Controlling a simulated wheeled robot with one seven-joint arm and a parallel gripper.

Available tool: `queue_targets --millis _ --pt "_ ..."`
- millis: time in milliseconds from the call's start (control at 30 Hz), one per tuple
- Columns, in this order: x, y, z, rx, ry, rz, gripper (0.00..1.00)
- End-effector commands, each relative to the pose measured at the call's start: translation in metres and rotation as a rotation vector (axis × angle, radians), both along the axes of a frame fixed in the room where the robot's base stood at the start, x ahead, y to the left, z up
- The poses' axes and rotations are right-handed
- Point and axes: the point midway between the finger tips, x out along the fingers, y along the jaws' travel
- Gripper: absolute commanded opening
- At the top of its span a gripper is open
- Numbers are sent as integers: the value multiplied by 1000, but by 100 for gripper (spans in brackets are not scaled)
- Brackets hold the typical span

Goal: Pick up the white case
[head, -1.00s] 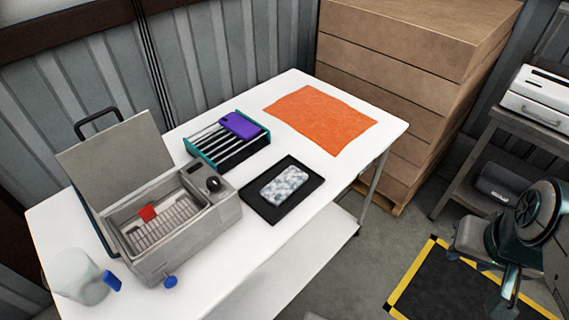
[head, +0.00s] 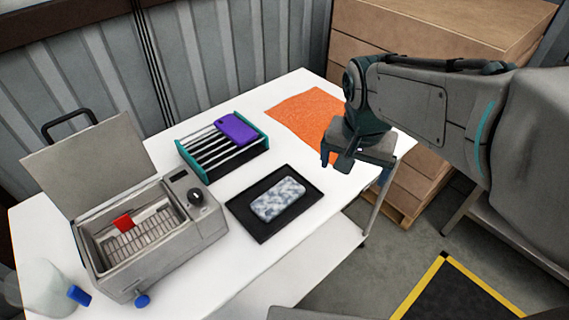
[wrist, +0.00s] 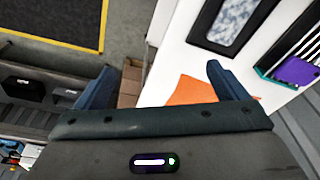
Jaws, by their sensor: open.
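The white case (head: 278,199), mottled with grey-blue, lies flat on a black tray (head: 240,211) on the white table. It also shows at the top right of the wrist view (wrist: 240,20). My gripper (head: 338,160) is over the right part of the table near the orange cloth, to the right of the case and apart from it. In the wrist view my gripper (wrist: 161,82) has its two fingers spread wide with nothing between them.
Left of the tray stand a teal slotted rack (head: 198,150) with a purple case (head: 236,128) on top and an open grey bath (head: 152,245) holding a red piece. An orange cloth (head: 300,112) lies at the back. Stacked cartons (head: 420,40) stand behind.

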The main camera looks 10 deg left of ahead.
Motion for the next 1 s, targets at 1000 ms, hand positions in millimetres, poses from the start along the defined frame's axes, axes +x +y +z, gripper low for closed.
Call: queue_targets --millis 1000 --pt "65 161 -148 68 170 -380 93"
